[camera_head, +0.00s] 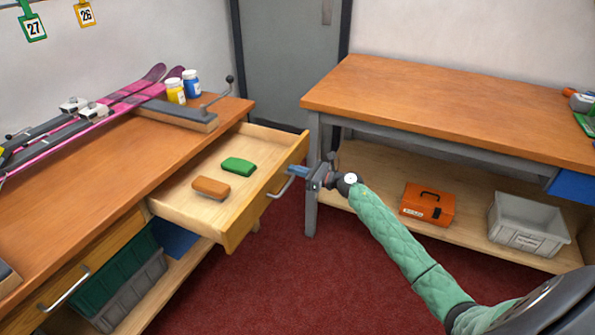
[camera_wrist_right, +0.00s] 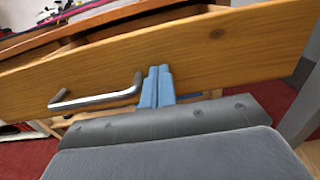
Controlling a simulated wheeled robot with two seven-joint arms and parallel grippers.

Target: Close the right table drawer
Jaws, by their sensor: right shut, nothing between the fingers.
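The right table drawer (camera_head: 236,233) is pulled out from the left workbench in the head view. A green block (camera_head: 238,166) and a brown block (camera_head: 211,188) lie inside it. Its metal handle (camera_head: 281,187) is on the front panel and also shows in the right wrist view (camera_wrist_right: 97,98). My right gripper (camera_head: 294,171) is shut with its blue fingers together, empty. In the right wrist view the fingertips (camera_wrist_right: 158,76) are at the drawer front, just right of the handle; I cannot tell whether they touch the panel. My left gripper is not in view.
The workbench top (camera_head: 110,185) carries pink skis (camera_head: 125,97), a yellow jar (camera_head: 175,91) and a blue jar (camera_head: 191,83). A second bench (camera_head: 420,100) stands right, with an orange toolbox (camera_head: 428,204) and a grey bin (camera_head: 528,225) on its shelf. Red floor lies between.

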